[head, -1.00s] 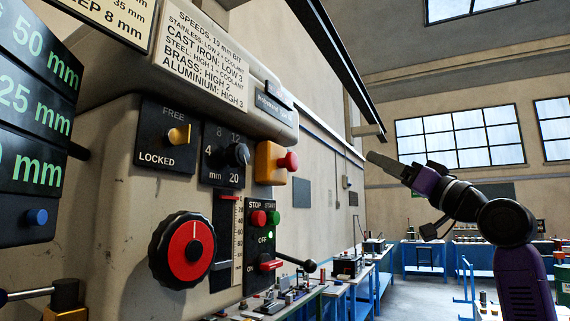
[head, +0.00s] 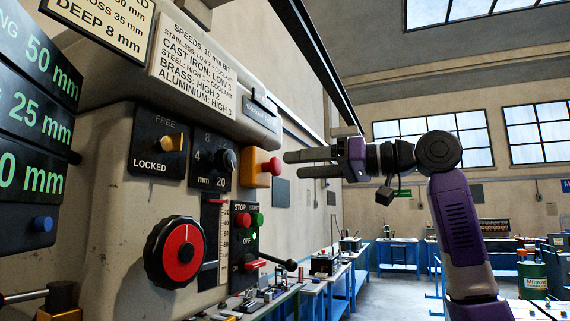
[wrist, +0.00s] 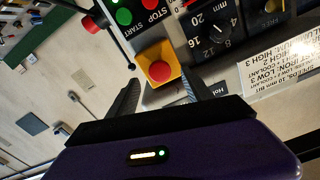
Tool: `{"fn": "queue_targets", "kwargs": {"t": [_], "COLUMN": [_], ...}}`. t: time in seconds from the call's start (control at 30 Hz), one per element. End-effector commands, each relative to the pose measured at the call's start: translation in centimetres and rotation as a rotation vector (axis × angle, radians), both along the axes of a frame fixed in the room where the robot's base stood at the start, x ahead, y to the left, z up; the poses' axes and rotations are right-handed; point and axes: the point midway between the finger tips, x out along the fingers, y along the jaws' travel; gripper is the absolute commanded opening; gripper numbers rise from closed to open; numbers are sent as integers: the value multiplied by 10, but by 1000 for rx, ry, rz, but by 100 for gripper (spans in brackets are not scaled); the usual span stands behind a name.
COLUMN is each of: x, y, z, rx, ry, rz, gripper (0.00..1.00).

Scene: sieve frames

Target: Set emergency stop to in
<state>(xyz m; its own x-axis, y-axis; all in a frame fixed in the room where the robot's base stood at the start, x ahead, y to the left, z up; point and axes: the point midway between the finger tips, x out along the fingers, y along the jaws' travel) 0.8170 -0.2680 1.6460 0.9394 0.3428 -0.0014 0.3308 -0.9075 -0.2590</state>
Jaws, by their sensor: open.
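The emergency stop is a red mushroom button (head: 273,166) on a yellow box (head: 253,167) on the right side of the machine's front. In the head view the button stands out from its box. My gripper (head: 286,164) is open, with its two fingers level, one above the other, pointing left toward the button. In the head view the fingertips appear close to the button; whether they touch it I cannot tell. In the wrist view the red button (wrist: 159,71) lies between and beyond the two fingers (wrist: 165,92), and nothing is held.
Left of the yellow box are a black dial (head: 222,160) and a yellow locking knob (head: 174,143). Blue workbenches stand behind; the air right of the machine is free.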

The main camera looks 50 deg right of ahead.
Motion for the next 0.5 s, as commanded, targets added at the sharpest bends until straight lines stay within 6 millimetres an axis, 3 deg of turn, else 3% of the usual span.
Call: {"fn": "queue_targets", "kwargs": {"t": [0.2, 0.5], "x": [29, 40], "y": [10, 14], "z": [1, 0], "rx": [1, 1], "ry": [0, -2], "rz": [0, -1], "gripper": [59, 59]}}
